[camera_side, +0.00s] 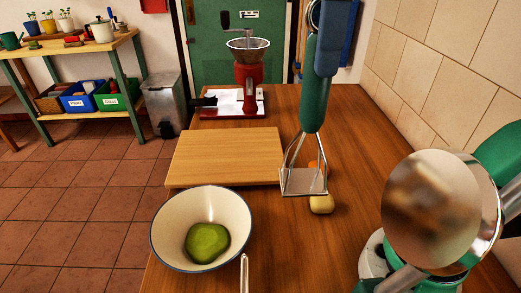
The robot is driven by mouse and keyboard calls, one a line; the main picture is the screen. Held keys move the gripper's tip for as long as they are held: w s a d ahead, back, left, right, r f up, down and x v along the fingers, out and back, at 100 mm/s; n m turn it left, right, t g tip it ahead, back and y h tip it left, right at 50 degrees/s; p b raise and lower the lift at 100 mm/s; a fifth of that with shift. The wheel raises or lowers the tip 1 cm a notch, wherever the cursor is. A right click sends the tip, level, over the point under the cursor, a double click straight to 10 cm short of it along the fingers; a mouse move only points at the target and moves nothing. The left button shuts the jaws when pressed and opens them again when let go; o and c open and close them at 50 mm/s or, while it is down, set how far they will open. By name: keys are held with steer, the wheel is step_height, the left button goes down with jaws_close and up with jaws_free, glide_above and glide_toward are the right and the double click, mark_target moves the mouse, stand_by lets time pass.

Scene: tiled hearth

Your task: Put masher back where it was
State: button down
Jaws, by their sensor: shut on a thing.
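The masher has a green handle (312,105) and a wire frame ending in a flat metal head (303,182). It is upright, head down, by the right edge of the wooden board (222,158). The head is just behind and left of a pale round potato-like item (321,205). I cannot tell whether the head touches the worktop. My gripper (326,50) is shut on the upper part of the handle. The top of my gripper is cut off by the frame edge.
A cream bowl (165,222) holding a green lump (207,242) stands front left. A pale utensil handle (244,275) lies at the front edge. A red hand-cranked device (249,75) stands at the back. An orange item (313,164) is partly hidden behind the masher. Tiled wall at right.

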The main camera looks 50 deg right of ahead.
mark_target(314, 96)
step_height(314, 96, down, 17)
stand_by(0.4)
steer(key=shift+f, duration=0.1)
steer(key=c, duration=0.5)
jaws_free()
steer(key=shift+c, duration=0.2)
step_height(314, 96, up, 12)
steer(key=shift+w+f, duration=0.1)
steer(key=w+d+f+m+t, duration=0.7)
steer(key=w+d+f+m, duration=0.1)
steer(key=f, duration=0.4)
steer(key=shift+w+d+f+m, duration=0.2)
steer(key=shift+w+f+m, duration=0.15)
steer(key=shift+w+m, duration=0.2)
